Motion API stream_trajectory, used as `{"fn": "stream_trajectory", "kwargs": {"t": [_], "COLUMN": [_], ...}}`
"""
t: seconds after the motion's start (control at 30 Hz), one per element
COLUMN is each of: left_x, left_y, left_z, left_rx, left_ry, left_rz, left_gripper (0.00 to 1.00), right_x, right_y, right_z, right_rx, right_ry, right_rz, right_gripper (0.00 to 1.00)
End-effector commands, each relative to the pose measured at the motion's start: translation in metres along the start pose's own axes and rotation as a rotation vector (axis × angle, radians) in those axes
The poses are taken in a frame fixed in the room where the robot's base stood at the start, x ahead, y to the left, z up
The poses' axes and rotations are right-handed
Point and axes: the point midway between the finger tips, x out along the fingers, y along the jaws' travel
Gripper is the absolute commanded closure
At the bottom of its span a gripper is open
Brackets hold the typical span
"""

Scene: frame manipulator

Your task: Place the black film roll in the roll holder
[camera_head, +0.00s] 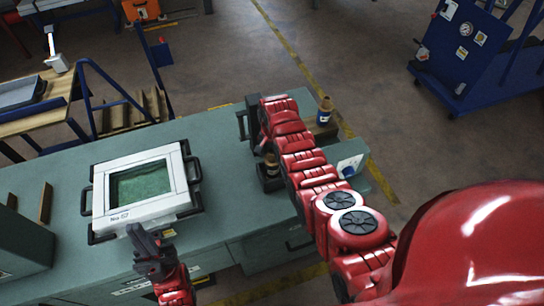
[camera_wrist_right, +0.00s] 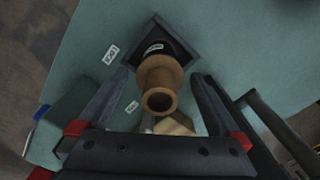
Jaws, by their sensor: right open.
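In the wrist view, a roll with a brown core (camera_wrist_right: 160,99) stands in a dark square holder (camera_wrist_right: 186,47), with a dark band at its far end. I see it between the fingers of my right gripper (camera_wrist_right: 160,105), which is open and not closed on it. In the head view, a brown-topped roll (camera_head: 271,161) stands in a dark holder (camera_head: 272,183) beside my right arm. I cannot tell for sure which is the black film roll. My left gripper (camera_head: 150,238) is over the bench front; its opening is unclear.
A white-rimmed frame (camera_head: 112,218) with a green pane and dark handles lies on the green bench (camera_head: 220,180). Bench surface is clear between it and the holder. A blue wheeled cart (camera_head: 468,50) stands at the far right.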

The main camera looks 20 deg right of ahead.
Motion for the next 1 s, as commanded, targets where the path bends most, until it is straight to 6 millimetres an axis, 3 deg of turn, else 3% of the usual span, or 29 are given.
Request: {"fn": "stream_trajectory", "kwargs": {"t": [0.3,0.43,0.57,0.6,0.77,1.0], "left_x": [-0.013,-0.023,-0.016,-0.003,0.011,0.013], "left_y": [0.001,0.001,0.001,0.000,-0.001,-0.001], "left_z": [0.002,0.004,0.003,0.001,-0.002,-0.002], "left_rx": [0.000,0.000,0.000,0.000,0.000,0.000], "left_ry": [-0.001,0.000,0.000,-0.001,0.000,0.000], "left_rz": [0.000,0.000,0.000,0.000,0.000,0.000], "left_gripper": [1.00,1.00,1.00,1.00,1.00,1.00], "right_x": [-0.030,-0.058,-0.094,-0.106,-0.118,-0.120], "right_y": [-0.001,-0.002,-0.001,0.000,0.000,0.000], "right_z": [-0.001,-0.002,-0.001,0.000,0.000,0.000], "right_rx": [0.000,0.000,0.000,0.001,0.001,0.001], "right_ry": [0.003,0.006,0.004,0.001,0.000,0.000], "right_rz": [-0.003,-0.008,-0.005,-0.002,0.000,0.000], "right_gripper": [0.00,0.00,0.00,0.00,0.00,0.00]}}
